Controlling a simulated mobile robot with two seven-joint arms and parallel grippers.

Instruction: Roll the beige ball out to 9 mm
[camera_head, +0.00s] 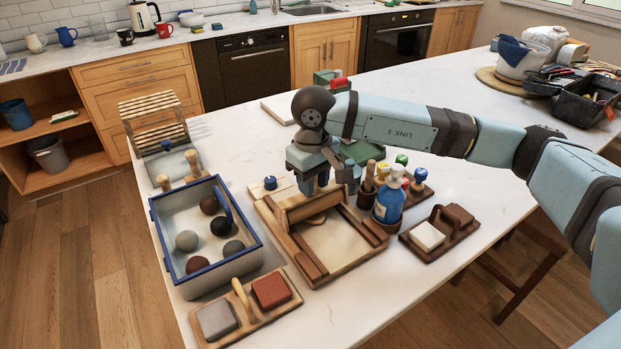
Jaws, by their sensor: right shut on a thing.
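My right gripper (324,188) comes down from above and is shut on a wooden roller (304,208) that lies across the wooden rolling board (345,243). Its fingertips are partly hidden by the wrist. The board has dark wooden side rails (301,256). A small tan, flattened-looking piece of clay (316,219) shows just in front of the roller; the rest of it is hidden behind the roller, and its thickness cannot be read. My left gripper is not in view.
A blue-rimmed tray (210,273) with several clay balls stands left of the board. A block holder (246,310) is in front. Bottles and tools, such as a blue bottle (388,205), stand close on the right, beside a sponge tray (440,240).

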